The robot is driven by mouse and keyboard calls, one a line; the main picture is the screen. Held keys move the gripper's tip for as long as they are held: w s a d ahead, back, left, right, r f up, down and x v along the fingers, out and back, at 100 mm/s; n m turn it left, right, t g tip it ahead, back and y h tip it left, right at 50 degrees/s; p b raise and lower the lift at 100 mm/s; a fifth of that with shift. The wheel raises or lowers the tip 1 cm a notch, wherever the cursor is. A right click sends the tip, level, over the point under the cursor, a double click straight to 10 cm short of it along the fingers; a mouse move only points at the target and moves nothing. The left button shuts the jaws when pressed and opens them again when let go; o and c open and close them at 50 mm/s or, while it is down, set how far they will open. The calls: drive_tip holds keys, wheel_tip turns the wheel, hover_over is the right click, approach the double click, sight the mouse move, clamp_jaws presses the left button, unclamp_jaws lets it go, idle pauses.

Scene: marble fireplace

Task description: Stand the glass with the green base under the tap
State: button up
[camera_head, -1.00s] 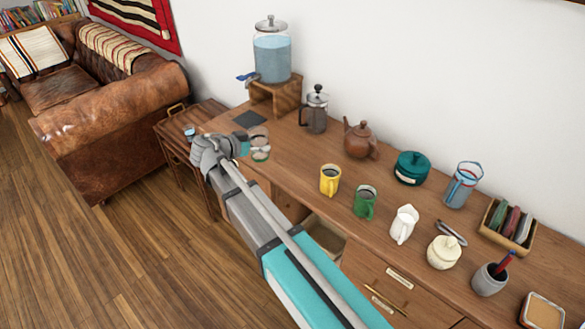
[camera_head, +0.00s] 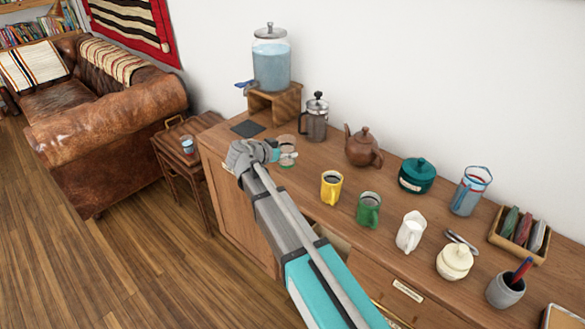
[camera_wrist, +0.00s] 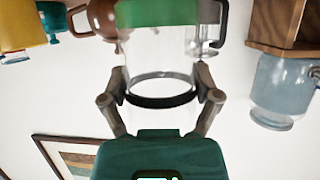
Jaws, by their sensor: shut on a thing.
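My gripper (camera_head: 276,153) is shut around a clear glass (camera_head: 287,142) with a green base (camera_wrist: 158,12). The wrist view is upside down, so the glass is upright with its base down. The fingers (camera_wrist: 160,100) grip its sides. In the head view it appears over the left part of the wooden cabinet, in front of the French press; its height above the top is hard to tell. The blue tap (camera_head: 243,84) sticks out left from the water dispenser (camera_head: 271,66), beyond and left of the glass. A dark square mat (camera_head: 247,128) lies below the tap.
The dispenser stands on a wooden stand (camera_head: 287,102). The French press (camera_head: 316,116) is close beside the glass in the picture. Another glass (camera_head: 187,145) stands on the side table. The mat is clear.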

drive_tip(key=shift+w+d+f+b, duration=0.4)
drive_tip(key=shift+f+b, duration=0.05)
drive_tip(key=shift+f, duration=0.2)
drive_tip(key=shift+w+d+f+b, duration=0.4)
drive_tip(key=shift+f+b, duration=0.05)
drive_tip(key=shift+f, duration=0.2)
drive_tip(key=shift+w+d+f+b, duration=0.15)
drive_tip(key=shift+f+b, duration=0.25)
drive_tip(key=shift+w+d+f+b, duration=0.1)
drive_tip(key=shift+w+f+b, duration=0.05)
drive_tip(key=shift+f+b, duration=1.25)
drive_tip(key=shift+b, duration=0.05)
drive_tip(key=shift+f, duration=0.25)
drive_tip(key=o, duration=1.1)
drive_tip(key=shift+r, duration=0.1)
